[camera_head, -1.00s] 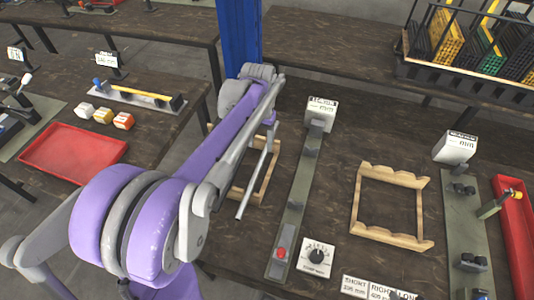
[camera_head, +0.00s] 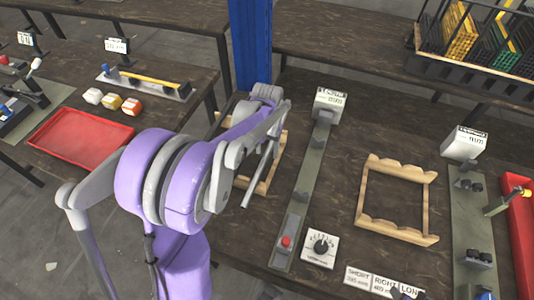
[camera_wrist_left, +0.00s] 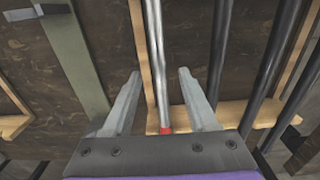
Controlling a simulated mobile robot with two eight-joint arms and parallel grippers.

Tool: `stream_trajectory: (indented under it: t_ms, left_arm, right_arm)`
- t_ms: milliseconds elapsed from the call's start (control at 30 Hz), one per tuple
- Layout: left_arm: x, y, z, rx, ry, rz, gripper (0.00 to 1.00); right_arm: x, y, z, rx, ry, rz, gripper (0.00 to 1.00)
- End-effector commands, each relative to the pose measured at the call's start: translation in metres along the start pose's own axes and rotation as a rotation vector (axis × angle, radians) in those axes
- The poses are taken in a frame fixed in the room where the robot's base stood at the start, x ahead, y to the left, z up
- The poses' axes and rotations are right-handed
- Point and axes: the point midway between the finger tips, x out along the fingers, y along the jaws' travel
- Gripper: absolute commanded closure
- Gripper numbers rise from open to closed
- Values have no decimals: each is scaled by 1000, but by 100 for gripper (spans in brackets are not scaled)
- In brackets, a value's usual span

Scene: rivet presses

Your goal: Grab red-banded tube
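In the left wrist view, a light grey tube (camera_wrist_left: 155,60) with a red band at its lower end lies between the fingers of my left gripper (camera_wrist_left: 160,73). The fingers are open, one on each side of the tube, with gaps to both. The tube's banded end is over a wooden rack (camera_wrist_left: 182,115). In the head view, a grey tube (camera_head: 262,175) lies over the left wooden rack (camera_head: 243,184); its band is not visible. My left arm hides most of that rack and the gripper's fingers.
Darker tubes (camera_wrist_left: 220,60) lie close beside the banded one. A green fixture strip (camera_head: 310,180) with a red button stands right of the rack, by a dial box (camera_head: 320,247). An empty wooden rack (camera_head: 364,205) is further right. A red tray (camera_head: 80,139) is on the left table.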

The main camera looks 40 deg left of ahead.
Motion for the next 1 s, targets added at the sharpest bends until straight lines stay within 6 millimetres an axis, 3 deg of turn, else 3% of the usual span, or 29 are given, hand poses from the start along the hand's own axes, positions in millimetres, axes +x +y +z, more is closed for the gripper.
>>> stream_trajectory:
  t_ms: [33, 333, 1000]
  left_arm:
    - [0, 0, 0, 0, 0, 0, 48]
    - [0, 0, 0, 0, 0, 0, 100]
    - [0, 0, 0, 0, 0, 0, 100]
  right_arm:
    - [0, 0, 0, 0, 0, 0, 50]
    - [0, 0, 0, 0, 0, 0, 50]
    - [0, 0, 0, 0, 0, 0, 50]
